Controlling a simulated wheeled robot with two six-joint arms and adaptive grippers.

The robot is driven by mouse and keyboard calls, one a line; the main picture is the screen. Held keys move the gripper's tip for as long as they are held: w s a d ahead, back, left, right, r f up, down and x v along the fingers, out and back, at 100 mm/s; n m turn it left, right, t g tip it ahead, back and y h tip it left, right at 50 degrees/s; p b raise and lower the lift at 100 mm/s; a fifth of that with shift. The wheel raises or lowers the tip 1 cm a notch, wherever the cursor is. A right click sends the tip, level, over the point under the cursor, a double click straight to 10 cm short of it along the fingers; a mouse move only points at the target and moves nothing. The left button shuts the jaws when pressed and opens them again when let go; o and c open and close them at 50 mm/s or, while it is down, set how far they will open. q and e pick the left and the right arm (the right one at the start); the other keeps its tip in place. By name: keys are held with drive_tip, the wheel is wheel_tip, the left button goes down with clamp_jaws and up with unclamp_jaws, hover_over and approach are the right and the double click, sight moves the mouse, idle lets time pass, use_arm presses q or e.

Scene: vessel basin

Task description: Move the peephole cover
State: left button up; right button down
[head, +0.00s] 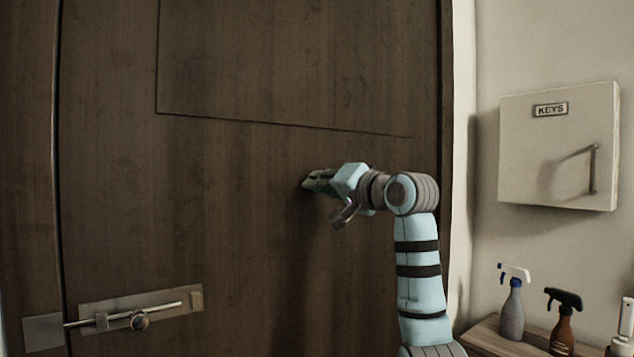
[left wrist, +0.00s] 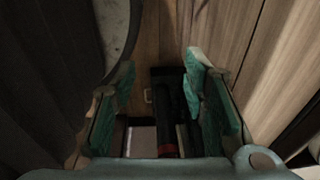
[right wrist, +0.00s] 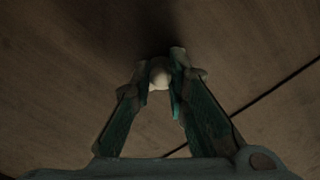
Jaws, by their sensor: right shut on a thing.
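The peephole cover shows in the right wrist view as a small pale rounded piece (right wrist: 159,75) against the dark wooden door (head: 230,190). My right gripper (right wrist: 161,75) is shut on it, with a fingertip on each side. In the head view my right gripper (head: 308,183) is at the door face, below the panel groove, and it hides the cover there. My left gripper (left wrist: 165,85) is open and empty in the left wrist view, and it is out of the head view.
A metal slide bolt (head: 140,312) is on the door at lower left. A key box (head: 558,148) hangs on the right wall. Spray bottles (head: 512,308) and (head: 563,320) stand on a wooden shelf (head: 488,336) at lower right. The door face around my right gripper is clear.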

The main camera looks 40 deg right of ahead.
drive_tip(key=shift+a+r+m+b, duration=0.1)
drive_tip(key=shift+a+r+m, duration=0.15)
drive_tip(key=shift+m, duration=1.1)
drive_tip(key=shift+a+r+m+b, duration=0.15)
drive_tip(key=shift+r+m, duration=0.2)
drive_tip(key=shift+m, duration=0.95)
drive_tip(key=shift+a+r+m+b, duration=0.1)
drive_tip(key=shift+a+r+m, duration=0.15)
drive_tip(key=shift+m, duration=1.1)
drive_tip(key=shift+r, duration=0.1)
drive_tip(key=c, duration=1.6)
unclamp_jaws()
drive_tip(key=shift+c, duration=0.2)
drive_tip(key=shift+o, duration=0.5)
drive_tip(key=shift+s, duration=0.1)
drive_tip(key=shift+a, duration=0.1)
